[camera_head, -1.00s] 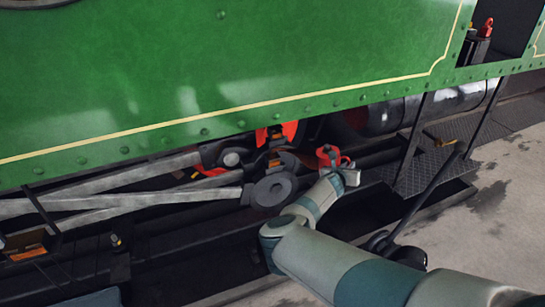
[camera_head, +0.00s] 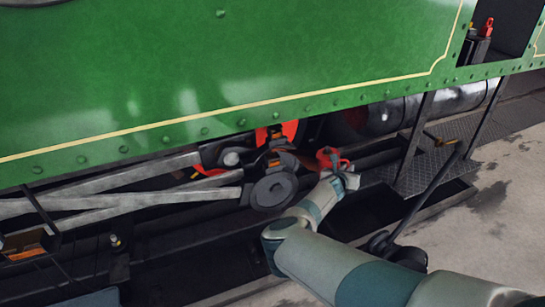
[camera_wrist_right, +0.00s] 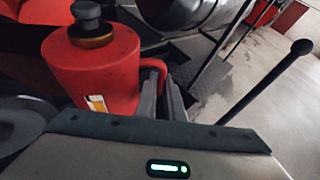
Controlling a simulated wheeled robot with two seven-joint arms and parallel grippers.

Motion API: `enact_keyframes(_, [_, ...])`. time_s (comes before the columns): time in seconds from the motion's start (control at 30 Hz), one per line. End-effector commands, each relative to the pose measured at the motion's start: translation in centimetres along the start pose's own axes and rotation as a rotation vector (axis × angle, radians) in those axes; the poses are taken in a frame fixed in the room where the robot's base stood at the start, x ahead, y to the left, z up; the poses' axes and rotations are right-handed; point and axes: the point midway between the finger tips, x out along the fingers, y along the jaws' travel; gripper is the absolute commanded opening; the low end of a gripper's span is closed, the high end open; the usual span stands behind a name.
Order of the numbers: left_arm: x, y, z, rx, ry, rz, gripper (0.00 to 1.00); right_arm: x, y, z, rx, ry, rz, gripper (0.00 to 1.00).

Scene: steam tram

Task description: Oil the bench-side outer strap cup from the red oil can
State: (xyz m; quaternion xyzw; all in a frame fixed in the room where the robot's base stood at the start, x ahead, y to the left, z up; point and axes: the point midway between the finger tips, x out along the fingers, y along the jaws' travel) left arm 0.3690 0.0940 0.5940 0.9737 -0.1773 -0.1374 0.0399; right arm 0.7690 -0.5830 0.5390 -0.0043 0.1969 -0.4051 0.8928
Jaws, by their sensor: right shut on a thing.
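The red oil can (camera_head: 327,158) is held by my right gripper (camera_head: 348,174) beneath the green tram side. In the right wrist view the can (camera_wrist_right: 110,75) has a dark knob on a brass collar and a small white and orange label. The fingers of the gripper (camera_wrist_right: 162,102) are shut on its side handle (camera_wrist_right: 155,70). In the head view the can is just right of a dark round disc (camera_head: 273,188) and the strap parts (camera_head: 284,160) above it, with orange-yellow marks. I cannot tell which of these is the outer strap cup. My left gripper is not in view.
The green side panel (camera_head: 220,70) hangs over the rods (camera_head: 130,203) on the left. A metal step (camera_head: 430,170) with dark hangers and a dark lever with a round knob (camera_head: 380,243) stand to the right. A dark pit lies below; concrete floor is at right.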

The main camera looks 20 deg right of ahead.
Motion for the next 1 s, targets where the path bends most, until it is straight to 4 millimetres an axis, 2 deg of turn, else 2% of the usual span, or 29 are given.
enact_keyframes(0.67, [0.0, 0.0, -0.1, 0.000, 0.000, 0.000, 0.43, 0.0, -0.1, 0.4, -0.002, -0.004, -0.003, 0.00])
enact_keyframes(1.0, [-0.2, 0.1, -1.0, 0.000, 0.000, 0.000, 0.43, -0.5, -0.3, 1.6, -0.036, -0.012, -0.018, 0.00])
